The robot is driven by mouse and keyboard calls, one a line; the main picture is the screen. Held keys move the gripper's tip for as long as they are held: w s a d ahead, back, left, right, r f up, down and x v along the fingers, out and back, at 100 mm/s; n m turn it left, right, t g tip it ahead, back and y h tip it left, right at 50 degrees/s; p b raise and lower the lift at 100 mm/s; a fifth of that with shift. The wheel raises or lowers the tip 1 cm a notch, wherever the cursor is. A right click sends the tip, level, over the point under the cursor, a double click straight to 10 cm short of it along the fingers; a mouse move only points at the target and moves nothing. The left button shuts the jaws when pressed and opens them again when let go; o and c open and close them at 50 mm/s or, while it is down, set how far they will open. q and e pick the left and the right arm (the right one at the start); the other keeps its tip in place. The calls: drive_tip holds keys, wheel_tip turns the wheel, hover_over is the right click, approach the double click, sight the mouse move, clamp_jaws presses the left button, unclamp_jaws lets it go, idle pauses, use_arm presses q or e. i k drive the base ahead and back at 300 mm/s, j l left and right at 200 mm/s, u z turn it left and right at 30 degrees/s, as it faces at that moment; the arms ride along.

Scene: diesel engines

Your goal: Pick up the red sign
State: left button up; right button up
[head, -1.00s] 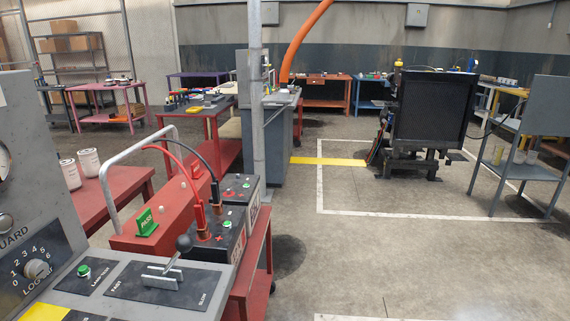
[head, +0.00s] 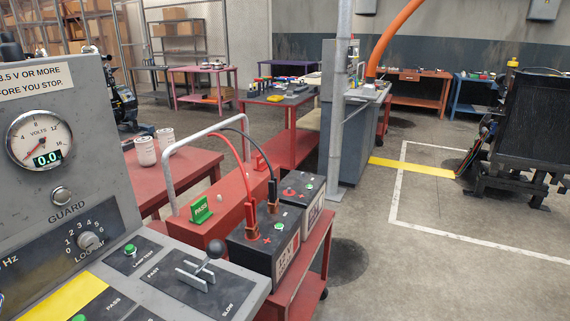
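A small green sign marked PASS (head: 201,211) stands upright on the red cart beside the batteries. A small bright red upright piece (head: 259,162) stands farther back on the same cart, behind the cables; it may be the red sign, but it is too small to read. Neither of my grippers is in view.
The grey control console (head: 95,190) with gauge, knob and lever fills the left foreground. Two black batteries (head: 264,240) with red and black cables sit on the red cart (head: 318,258). A grey post (head: 338,110) stands behind. Open floor lies to the right.

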sight(262, 165)
drive_tip(key=i+l+z, duration=0.45)
drive_tip(key=i+l, duration=0.2)
drive_tip(key=i+l+z, duration=0.45)
drive_tip(key=i+l, duration=0.3)
drive_tip(key=i, duration=2.1)
drive_tip(key=i+u, duration=0.5)
drive_tip(key=i+l+u, duration=0.3)
drive_tip(key=i+u, duration=0.15)
drive_tip(key=i, duration=0.25)
drive_tip(key=i+u, duration=0.15)
drive_tip(key=u, duration=0.3)
drive_tip(key=i+j+u, duration=0.1)
drive_tip(key=u, duration=0.4)
drive_tip(key=i+u, duration=0.2)
drive_tip(key=u, duration=0.25)
drive_tip(key=i+l+u, duration=0.15)
drive_tip(key=u, duration=0.3)
drive_tip(key=i+l+u, duration=0.1)
drive_tip(key=u, duration=0.4)
